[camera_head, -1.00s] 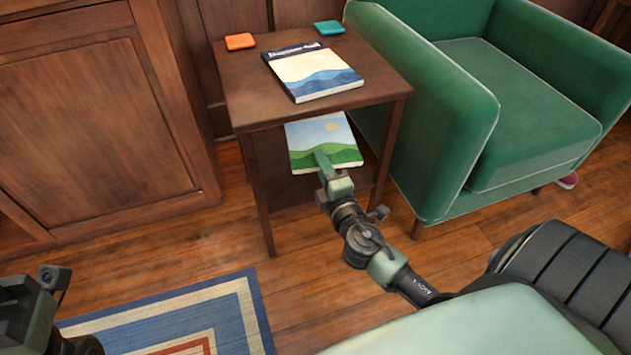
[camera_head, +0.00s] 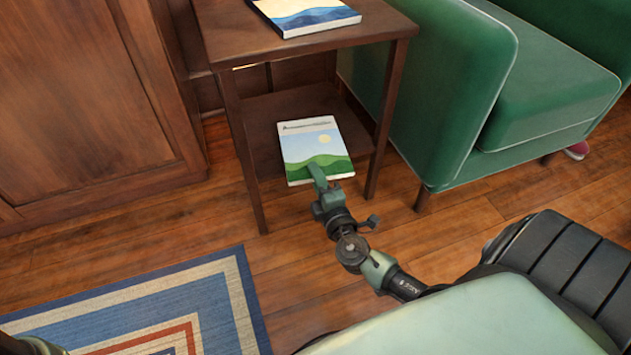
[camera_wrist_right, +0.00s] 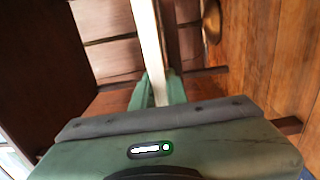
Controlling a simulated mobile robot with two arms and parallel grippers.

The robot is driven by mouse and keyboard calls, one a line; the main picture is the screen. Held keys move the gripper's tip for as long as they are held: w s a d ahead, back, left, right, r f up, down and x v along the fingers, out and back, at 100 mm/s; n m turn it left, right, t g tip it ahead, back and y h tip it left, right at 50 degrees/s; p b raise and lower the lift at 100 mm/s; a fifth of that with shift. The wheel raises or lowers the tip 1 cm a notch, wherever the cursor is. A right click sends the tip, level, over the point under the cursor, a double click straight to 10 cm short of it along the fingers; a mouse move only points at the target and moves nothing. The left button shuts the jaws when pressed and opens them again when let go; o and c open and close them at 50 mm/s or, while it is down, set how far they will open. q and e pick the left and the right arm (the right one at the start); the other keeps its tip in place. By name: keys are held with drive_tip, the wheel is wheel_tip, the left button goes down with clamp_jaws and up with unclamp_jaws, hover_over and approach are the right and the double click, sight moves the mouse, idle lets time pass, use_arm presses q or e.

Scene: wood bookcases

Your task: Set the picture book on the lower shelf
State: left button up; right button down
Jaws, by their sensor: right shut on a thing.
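The picture book (camera_head: 314,146), with green hills and a yellow sun on its cover, is at the lower shelf (camera_head: 262,125) of the side table, cover up. Its near edge sticks out past the shelf front. My right gripper (camera_head: 317,176) is shut on that near edge. In the right wrist view the book (camera_wrist_right: 147,45) shows edge-on as a pale strip between the fingers (camera_wrist_right: 155,92). I cannot tell whether the book touches the shelf board. Only a scrap of my left arm shows at the lower left corner; its gripper is out of view.
A blue-wave book (camera_head: 308,14) lies on the side table's top (camera_head: 350,35), above the lower shelf. The table's front legs (camera_head: 243,160) stand on both sides of the book. A green armchair (camera_head: 440,90) is close on the right, a wood cabinet (camera_head: 80,90) on the left.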

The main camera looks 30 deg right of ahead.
drive_tip(key=shift+f, duration=0.3)
drive_tip(key=shift+r, duration=0.15)
drive_tip(key=shift+f, duration=0.25)
drive_tip(key=c, duration=1.4)
unclamp_jaws()
